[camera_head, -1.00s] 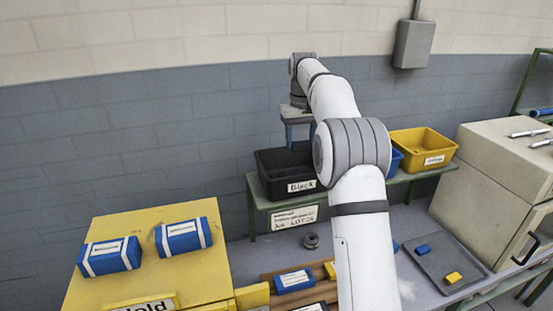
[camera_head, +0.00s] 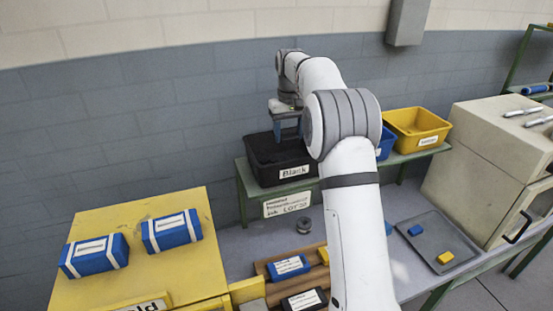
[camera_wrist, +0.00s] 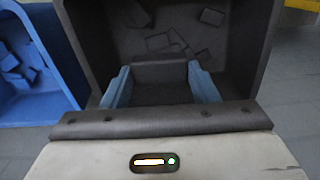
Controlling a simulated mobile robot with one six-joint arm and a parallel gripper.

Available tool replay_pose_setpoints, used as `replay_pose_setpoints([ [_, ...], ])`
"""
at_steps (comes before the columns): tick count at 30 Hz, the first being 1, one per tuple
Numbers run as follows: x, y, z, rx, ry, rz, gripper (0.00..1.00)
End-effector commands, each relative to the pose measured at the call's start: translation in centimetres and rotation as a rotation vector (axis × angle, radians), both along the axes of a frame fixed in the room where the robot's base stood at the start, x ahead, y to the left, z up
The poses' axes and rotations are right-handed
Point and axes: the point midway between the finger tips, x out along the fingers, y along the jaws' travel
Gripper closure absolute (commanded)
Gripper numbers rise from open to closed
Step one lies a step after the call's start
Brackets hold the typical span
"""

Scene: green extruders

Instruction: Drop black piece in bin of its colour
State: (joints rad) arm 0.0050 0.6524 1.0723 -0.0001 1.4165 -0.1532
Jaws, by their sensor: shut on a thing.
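Several dark pieces lie on the bin's floor (camera_wrist: 190,25) beyond the held piece. In the head view my gripper (camera_head: 287,131) shows over the bin, but the held piece is hard to make out against the dark bin.
A blue bin (camera_head: 386,146) and a yellow bin (camera_head: 417,132) stand to the right on the same shelf; my arm partly hides the blue one. A grey tray (camera_head: 425,262) with small blue and yellow pieces lies on the table. A yellow box (camera_head: 150,270) bears blue packages.

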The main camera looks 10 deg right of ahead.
Motion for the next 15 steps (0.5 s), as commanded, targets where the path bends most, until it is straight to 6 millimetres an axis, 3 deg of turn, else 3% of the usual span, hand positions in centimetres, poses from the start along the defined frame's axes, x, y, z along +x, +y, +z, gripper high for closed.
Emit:
replay_pose_setpoints([
  [7, 0.0, 0.06, -0.1, 0.0, 0.0, 0.001, 0.69],
  [8, 0.0, 0.06, -0.1, 0.0, 0.0, 0.001, 0.45],
  [15, 0.0, 0.09, -0.09, 0.0, 0.0, 0.001, 0.25],
])
